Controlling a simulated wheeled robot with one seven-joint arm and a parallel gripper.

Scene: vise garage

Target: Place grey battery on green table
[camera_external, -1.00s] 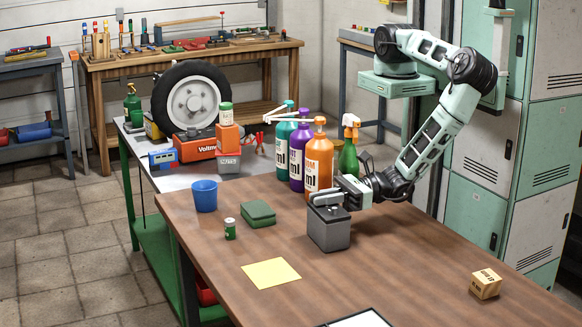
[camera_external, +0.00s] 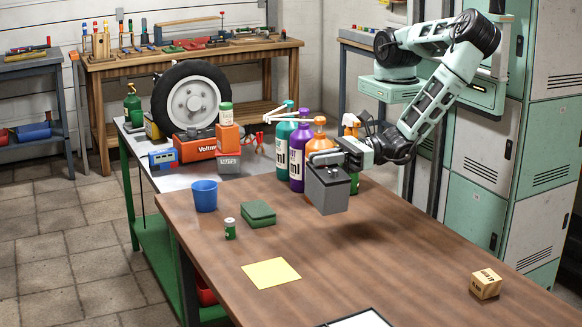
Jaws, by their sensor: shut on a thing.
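The green table (camera_external: 155,232) has a green frame and a light grey top, and stands behind and left of the brown table (camera_external: 330,270). The battery is to the right of the green table's top and hides part of the orange bottle (camera_external: 320,150).
Purple (camera_external: 298,160) and teal (camera_external: 283,150) bottles stand close behind the battery. A wheel (camera_external: 192,98), a red Voltmeter box (camera_external: 193,148) and an orange-and-grey stack (camera_external: 228,150) crowd the green table. A blue cup (camera_external: 204,196) and a green box (camera_external: 258,214) are on the brown table.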

